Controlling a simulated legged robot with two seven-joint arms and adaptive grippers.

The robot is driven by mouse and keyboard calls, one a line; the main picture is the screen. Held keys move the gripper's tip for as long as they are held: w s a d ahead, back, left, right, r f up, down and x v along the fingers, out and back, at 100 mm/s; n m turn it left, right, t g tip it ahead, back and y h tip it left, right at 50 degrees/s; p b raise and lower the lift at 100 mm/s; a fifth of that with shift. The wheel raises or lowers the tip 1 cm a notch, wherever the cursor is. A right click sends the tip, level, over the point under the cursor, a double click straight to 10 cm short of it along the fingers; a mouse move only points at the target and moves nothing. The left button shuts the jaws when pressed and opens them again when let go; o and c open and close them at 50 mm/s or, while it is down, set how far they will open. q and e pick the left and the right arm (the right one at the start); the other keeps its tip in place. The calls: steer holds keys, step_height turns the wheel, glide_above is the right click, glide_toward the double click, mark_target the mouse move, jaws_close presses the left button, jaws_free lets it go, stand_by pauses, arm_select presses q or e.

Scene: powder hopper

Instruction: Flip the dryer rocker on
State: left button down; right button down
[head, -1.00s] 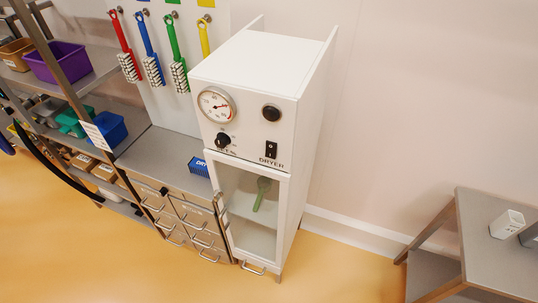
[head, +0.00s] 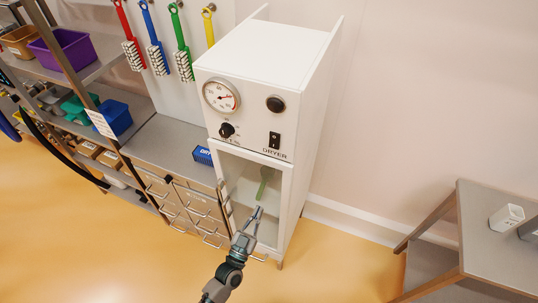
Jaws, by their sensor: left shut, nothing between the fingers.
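The dryer (head: 262,85) is a tall white cabinet in the middle of the head view. Its black rocker switch (head: 274,140) sits on the front panel, above the DRYER label. A round gauge (head: 221,96), a black knob (head: 227,130) and a dark round button (head: 275,104) share the panel. My left gripper (head: 258,211) is shut and empty, in front of the glass door below the panel. It is apart from the rocker and lower in the picture. The rocker is not covered; which way it is tipped is too small to tell. My right gripper is not in view.
A green scoop (head: 263,184) shows behind the dryer's glass door. A counter with drawers (head: 187,205) and a blue box (head: 203,155) stand to the left. Shelves with a purple bin (head: 65,50) are farther left. A table (head: 490,250) stands at the right, with open floor between.

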arm_select(q)
steer(key=s+r+t, duration=0.2)
steer(key=r, duration=0.6)
steer(key=s+r+n+t, duration=0.1)
steer(key=s+r+t, duration=0.1)
steer(key=r, duration=0.6)
steer(key=shift+s+a+n+h, duration=0.3)
steer(key=shift+s+h, duration=0.1)
steer(key=shift+s, duration=0.05)
